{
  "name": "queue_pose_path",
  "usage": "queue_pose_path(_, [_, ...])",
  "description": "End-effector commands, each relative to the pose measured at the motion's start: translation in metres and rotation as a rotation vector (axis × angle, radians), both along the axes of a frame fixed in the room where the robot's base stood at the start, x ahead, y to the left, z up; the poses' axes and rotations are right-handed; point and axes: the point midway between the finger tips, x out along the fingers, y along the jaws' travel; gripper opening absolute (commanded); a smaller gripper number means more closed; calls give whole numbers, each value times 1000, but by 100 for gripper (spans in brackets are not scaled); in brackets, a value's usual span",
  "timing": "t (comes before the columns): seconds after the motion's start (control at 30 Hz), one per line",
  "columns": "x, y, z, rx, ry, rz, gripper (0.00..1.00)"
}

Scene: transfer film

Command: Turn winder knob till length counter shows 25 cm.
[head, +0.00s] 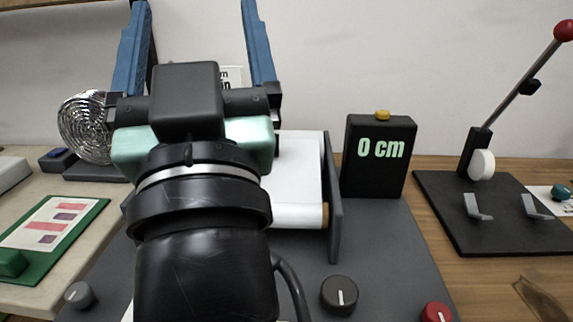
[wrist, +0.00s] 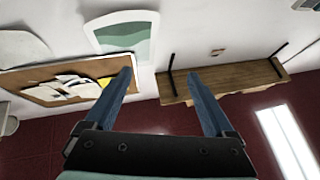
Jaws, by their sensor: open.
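The length counter (head: 379,158) is a black box reading "0 cm", with a yellow button on top. A dark round knob (head: 341,294) with a white pointer line, pointing roughly toward the camera, sits on the grey machine base; a smaller grey knob (head: 79,294) and a red knob (head: 436,312) are also on it. No label shows which is the winder knob. My gripper (head: 195,8) is open and empty, raised with its blue fingers upward, apart from every knob. Its fingers also show in the wrist view (wrist: 160,76), with nothing between them.
A white film roll (head: 298,180) sits behind my arm, beside a grey side plate (head: 333,205). A black press (head: 500,212) with a red-tipped lever stands at right. A green board (head: 82,238) lies at left. The wrist view shows a wall shelf (wrist: 225,82).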

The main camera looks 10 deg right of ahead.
Motion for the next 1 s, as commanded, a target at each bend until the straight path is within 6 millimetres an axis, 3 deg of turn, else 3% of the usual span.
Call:
queue_pose_path(0.03, [5,0,26,0,26,0,89])
queue_pose_path(0.6, [57,-5,113,22,349,-2,89])
queue_pose_path(0.83, [79,-16,124,82,551,-12,89])
queue_pose_path(1.0, [94,-36,103,198,785,-41,89])
